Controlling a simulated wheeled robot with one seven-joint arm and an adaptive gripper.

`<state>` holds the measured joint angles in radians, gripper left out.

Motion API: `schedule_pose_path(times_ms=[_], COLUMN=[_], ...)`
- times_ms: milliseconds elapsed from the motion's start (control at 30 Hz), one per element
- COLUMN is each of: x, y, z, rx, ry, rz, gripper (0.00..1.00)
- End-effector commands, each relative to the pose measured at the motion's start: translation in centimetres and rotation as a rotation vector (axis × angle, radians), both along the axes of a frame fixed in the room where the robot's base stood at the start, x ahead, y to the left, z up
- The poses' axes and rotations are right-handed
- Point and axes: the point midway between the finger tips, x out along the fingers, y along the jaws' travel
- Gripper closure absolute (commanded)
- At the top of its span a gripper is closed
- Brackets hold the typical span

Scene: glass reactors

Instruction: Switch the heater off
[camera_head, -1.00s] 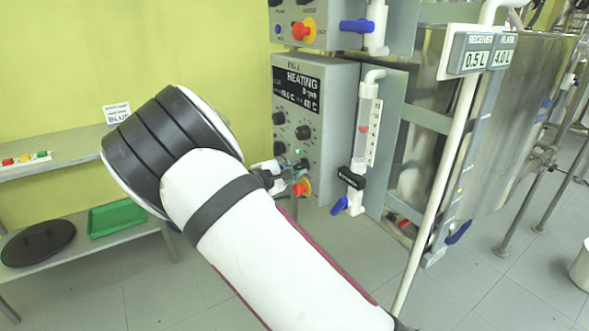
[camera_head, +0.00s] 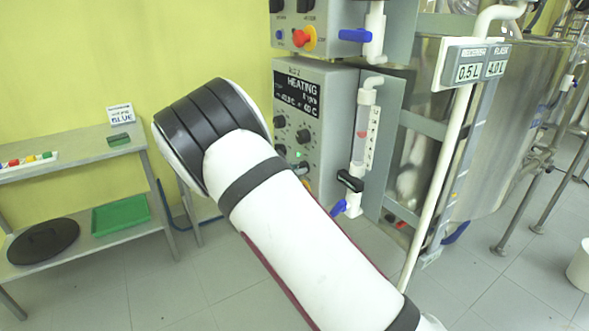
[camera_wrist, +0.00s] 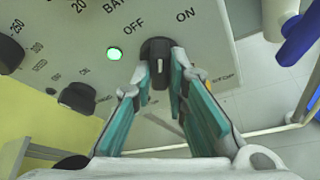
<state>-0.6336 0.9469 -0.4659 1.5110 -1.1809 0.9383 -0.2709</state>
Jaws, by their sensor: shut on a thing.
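The heater's control box (camera_head: 338,90), marked HEATING with a lit display, stands in the middle of the head view. Its black OFF/ON switch knob (camera_wrist: 157,50) shows in the wrist view, below the printed OFF and ON labels. I cannot tell for certain which label the knob points to. A green lamp (camera_wrist: 114,53) left of the knob is lit. My gripper (camera_wrist: 160,72) has its two teal-padded fingers closed on the knob, one on each side. In the head view my arm hides the gripper and the knob.
Other dials (camera_wrist: 78,97) sit beside the switch on the panel. A flow tube with a blue valve handle (camera_head: 339,207) hangs right of the box, near a steel tank (camera_head: 480,130). A shelf (camera_head: 75,157) with a green tray (camera_head: 121,215) stands at left.

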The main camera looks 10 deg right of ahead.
Motion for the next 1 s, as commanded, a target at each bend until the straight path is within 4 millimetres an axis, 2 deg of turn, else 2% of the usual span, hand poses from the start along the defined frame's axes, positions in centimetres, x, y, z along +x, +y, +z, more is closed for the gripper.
schedule_pose_path(times_ms=[500,1000], x=[0.45,0.48], y=[-0.31,-0.37], z=[0.12,0.21], rx=[-0.134,-0.182], ry=[0.399,0.539], rz=[-0.004,-0.004], gripper=[1.0,1.0])
